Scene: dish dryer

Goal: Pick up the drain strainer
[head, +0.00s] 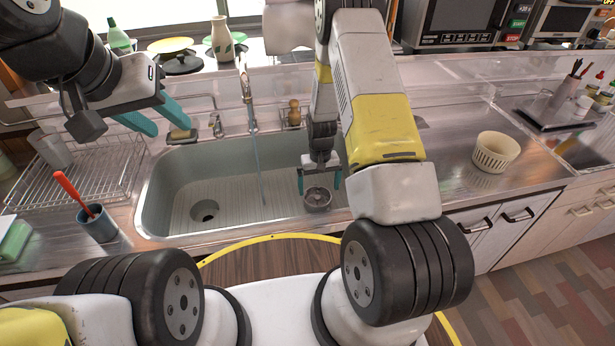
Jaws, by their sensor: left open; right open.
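A small round grey drain strainer (317,198) sits in the right part of the steel sink (160,205), near its front wall. My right gripper (320,183) points down over the strainer with its teal fingers apart, one on each side of it. I cannot tell whether the fingers touch it. My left gripper (158,118) is open and empty, raised above the left end of the sink near the dish rack. The drain hole (204,211) is open at the sink's left.
Water runs from the faucet (246,90) into the middle of the sink. A wire dish rack (95,170) and a blue cup (98,224) with a red-handled utensil stand at left. A cream slotted basket (495,152) sits on the right counter, with bare steel around it.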

